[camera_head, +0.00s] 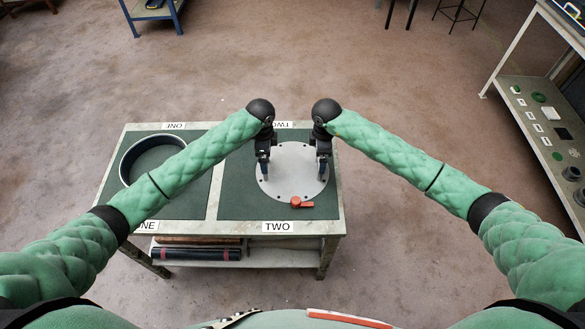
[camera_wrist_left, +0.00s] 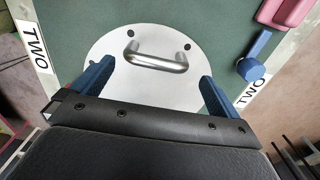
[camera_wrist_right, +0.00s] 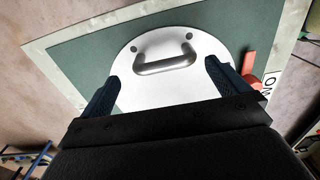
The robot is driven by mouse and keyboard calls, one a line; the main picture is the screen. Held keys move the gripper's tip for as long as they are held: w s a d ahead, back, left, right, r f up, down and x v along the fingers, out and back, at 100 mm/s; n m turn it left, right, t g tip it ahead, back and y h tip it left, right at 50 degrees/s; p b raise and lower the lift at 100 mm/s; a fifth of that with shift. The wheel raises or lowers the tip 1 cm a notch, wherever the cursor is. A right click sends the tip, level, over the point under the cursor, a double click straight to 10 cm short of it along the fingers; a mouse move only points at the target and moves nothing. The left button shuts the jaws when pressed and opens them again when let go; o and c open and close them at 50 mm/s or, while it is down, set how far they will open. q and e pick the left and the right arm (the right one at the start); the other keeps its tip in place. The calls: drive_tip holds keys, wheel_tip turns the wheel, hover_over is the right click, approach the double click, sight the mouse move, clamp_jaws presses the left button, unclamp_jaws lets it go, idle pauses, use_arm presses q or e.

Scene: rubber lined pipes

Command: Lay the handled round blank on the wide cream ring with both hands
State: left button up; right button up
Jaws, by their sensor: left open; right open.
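The round blank (camera_head: 292,188) is a flat pale grey disc with small dark holes near its edge. It lies on the right green panel marked TWO. A metal bar handle shows on the blank in the left wrist view (camera_wrist_left: 156,57) and in the right wrist view (camera_wrist_right: 166,65). My left gripper (camera_head: 263,170) and right gripper (camera_head: 322,170) point down over opposite sides of the blank. Both are open, with each visible handle between or just beyond the blue fingers; contact is unclear. The ring (camera_head: 124,162), dark-walled with a pale rim, lies on the left panel, partly behind my left arm.
A small orange-red object (camera_head: 301,203) lies at the blank's near edge. The table's lower shelf holds a dark roll (camera_head: 197,254). A shelf unit with small parts (camera_head: 545,120) stands at the right. A blue-legged table (camera_head: 153,12) stands far back. Open floor surrounds the table.

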use_arm(q)
drive_tip(key=f, duration=0.5)
drive_tip(key=shift+s, duration=0.25)
use_arm(e)
drive_tip(key=f, duration=0.5)
drive_tip(key=shift+s, duration=0.25)
use_arm(q)
drive_tip(key=shift+w+f, duration=0.1)
drive_tip(key=shift+f, duration=0.25)
use_arm(e)
drive_tip(key=shift+w+f, duration=0.1)
drive_tip(key=shift+f, duration=0.25)
use_arm(q)
drive_tip(key=shift+r, duration=0.1)
use_arm(e)
drive_tip(key=shift+r, duration=0.1)
use_arm(q)
drive_tip(key=c, duration=1.8)
use_arm(e)
drive_tip(key=c, duration=1.8)
